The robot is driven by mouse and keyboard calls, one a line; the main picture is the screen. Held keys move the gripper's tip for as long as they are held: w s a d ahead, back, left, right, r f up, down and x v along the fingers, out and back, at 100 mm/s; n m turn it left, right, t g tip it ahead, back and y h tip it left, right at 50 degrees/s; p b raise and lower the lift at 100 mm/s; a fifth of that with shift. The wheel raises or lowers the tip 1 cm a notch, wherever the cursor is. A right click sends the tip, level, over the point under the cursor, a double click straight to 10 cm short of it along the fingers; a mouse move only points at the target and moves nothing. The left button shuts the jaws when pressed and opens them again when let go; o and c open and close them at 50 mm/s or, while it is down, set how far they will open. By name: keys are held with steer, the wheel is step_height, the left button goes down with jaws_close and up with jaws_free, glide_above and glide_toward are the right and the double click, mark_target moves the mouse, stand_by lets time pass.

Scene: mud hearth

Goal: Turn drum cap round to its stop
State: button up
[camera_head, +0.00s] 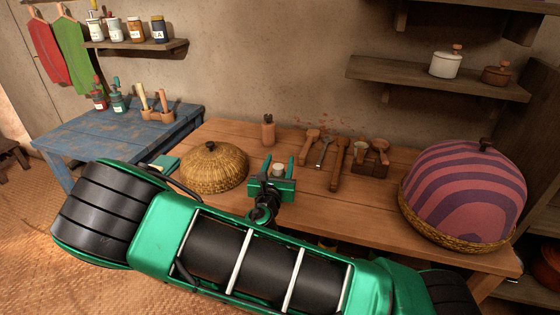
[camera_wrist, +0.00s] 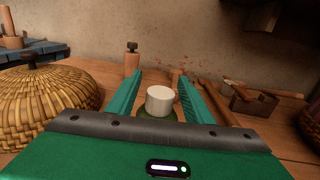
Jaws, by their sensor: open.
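The drum cap seems to be the small pale round cap (camera_wrist: 160,99) on a dark greenish body, of which only a little shows in the wrist view. In the head view the cap (camera_head: 278,169) shows between the fingers. My gripper (camera_wrist: 158,88) is open, with one green finger on each side of the cap and visible gaps between them. The gripper also shows in the head view (camera_head: 278,170) over the wooden table (camera_head: 330,208). Most of the body under the cap is hidden by my gripper.
A woven basket lid (camera_head: 215,168) stands close on the left. A striped purple dome (camera_head: 465,190) on a basket stands at the right. A wooden bottle (camera_head: 268,130) stands behind, and wooden tools (camera_head: 340,160) lie to the right. Shelves are on the wall.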

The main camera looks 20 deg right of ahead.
steer(key=shift+x, duration=1)
steer(key=c, duration=1.1)
